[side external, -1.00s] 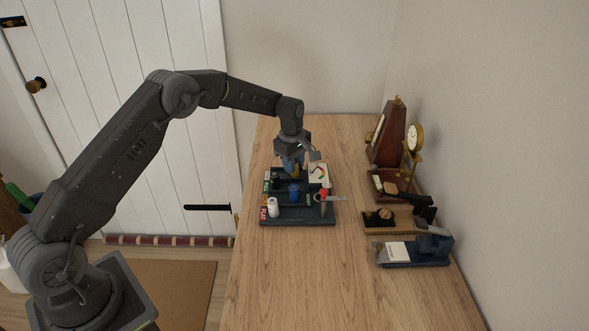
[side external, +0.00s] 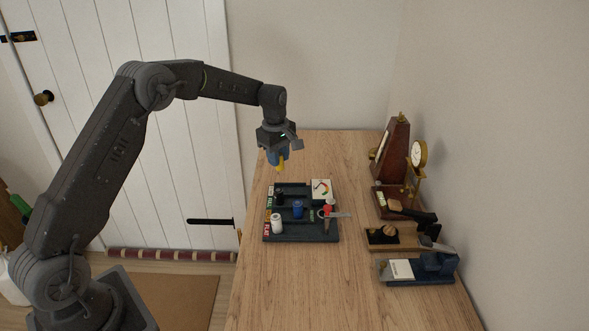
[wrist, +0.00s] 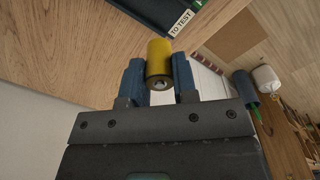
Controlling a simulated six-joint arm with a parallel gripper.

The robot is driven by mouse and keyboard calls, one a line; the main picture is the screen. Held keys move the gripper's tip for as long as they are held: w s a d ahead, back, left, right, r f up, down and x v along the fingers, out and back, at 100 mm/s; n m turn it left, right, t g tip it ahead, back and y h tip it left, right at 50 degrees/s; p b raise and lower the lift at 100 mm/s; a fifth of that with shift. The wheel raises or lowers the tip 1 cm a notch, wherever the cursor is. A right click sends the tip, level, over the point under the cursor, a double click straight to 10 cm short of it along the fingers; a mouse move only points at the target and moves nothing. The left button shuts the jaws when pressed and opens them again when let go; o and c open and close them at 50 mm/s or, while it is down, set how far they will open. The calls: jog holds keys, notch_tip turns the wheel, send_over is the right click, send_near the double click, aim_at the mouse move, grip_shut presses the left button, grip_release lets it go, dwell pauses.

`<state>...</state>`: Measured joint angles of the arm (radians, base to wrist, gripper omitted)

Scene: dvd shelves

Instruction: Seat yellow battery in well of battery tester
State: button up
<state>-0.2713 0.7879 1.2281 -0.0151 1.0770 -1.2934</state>
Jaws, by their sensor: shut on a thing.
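My gripper (side external: 279,155) is shut on the yellow battery (side external: 281,165) and holds it in the air above the back left of the dark tray. In the wrist view the yellow battery (wrist: 159,58) sits between two blue fingers, with one end facing the camera. The battery tester (side external: 321,188), with a pale face and coloured dial, is at the back right of the tray. Its well is too small to make out. The battery is apart from the tester, up and to its left in the picture.
The dark tray (side external: 290,237) holds a white battery (side external: 277,224), a blue battery (side external: 298,210), a dark one (side external: 280,197) and a red-topped tool (side external: 328,210). A metronome (side external: 391,153), a brass clock (side external: 419,154) and other trays line the wall. The front tabletop is clear.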

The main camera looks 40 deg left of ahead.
jog(key=s+a+r, duration=0.3)
jog(key=a, duration=0.1)
jog(key=s+d+m, duration=0.1)
jog(key=d+m, duration=1)
jog(key=m, duration=0.2)
jog(key=shift+m, duration=0.3)
jog(key=w+d+f, duration=0.1)
jog(key=d+f, duration=0.1)
jog(key=d, duration=0.1)
jog(key=w+d+f, duration=0.1)
jog(key=d+f, duration=0.1)
jog(key=d, duration=0.2)
jog(key=w+d+f, duration=0.2)
jog(key=d, duration=0.1)
jog(key=shift+d, duration=0.2)
jog(key=shift+f, duration=2)
jog(key=shift+f, duration=0.15)
jog(key=o, duration=0.9)
